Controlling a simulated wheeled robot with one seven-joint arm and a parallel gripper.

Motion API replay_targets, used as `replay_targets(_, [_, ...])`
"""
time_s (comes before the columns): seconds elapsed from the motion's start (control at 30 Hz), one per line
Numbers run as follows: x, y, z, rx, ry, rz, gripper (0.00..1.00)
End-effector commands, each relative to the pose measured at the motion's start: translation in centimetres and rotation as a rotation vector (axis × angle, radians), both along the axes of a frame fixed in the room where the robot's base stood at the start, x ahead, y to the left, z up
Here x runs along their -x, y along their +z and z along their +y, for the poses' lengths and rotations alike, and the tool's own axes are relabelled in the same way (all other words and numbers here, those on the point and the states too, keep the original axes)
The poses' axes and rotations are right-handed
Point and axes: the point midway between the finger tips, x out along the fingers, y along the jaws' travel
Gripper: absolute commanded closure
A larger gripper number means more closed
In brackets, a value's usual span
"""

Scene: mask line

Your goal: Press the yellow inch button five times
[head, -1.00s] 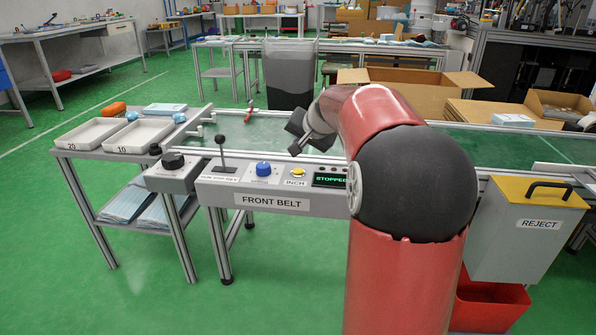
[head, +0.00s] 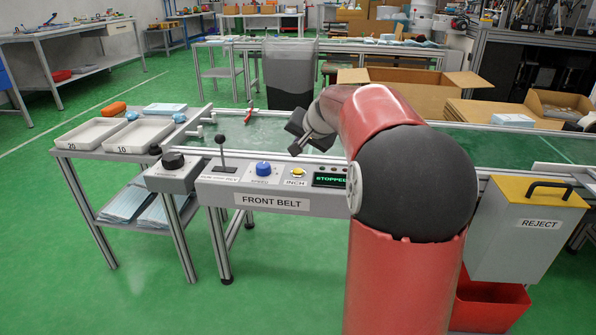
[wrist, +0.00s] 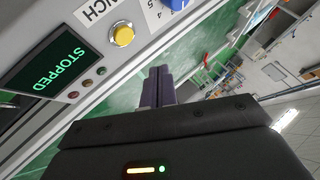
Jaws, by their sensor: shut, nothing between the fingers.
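The yellow inch button (head: 298,171) sits on the grey front belt panel, above the INCH label and left of the display (head: 329,180), which reads STOPPED. The button also shows in the wrist view (wrist: 122,35), near the top. My gripper (wrist: 158,72) is shut and empty in the wrist view, its fingertips below and right of the button and apart from it.
Two trays (head: 94,132) stand on a side table at left. A reject bin (head: 527,225) stands at right.

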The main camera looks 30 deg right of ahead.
Motion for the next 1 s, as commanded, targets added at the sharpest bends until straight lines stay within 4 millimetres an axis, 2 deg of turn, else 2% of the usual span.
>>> replay_targets(0.83, [0.1, 0.0, 0.1, 0.002, 0.003, 0.001, 1.0])
replay_targets(0.93, [0.9, 0.4, 1.4, 0.017, 0.024, 0.009, 1.0])
replay_targets(1.0, [2.4, 0.7, 3.3, 0.045, 0.061, 0.028, 1.0])
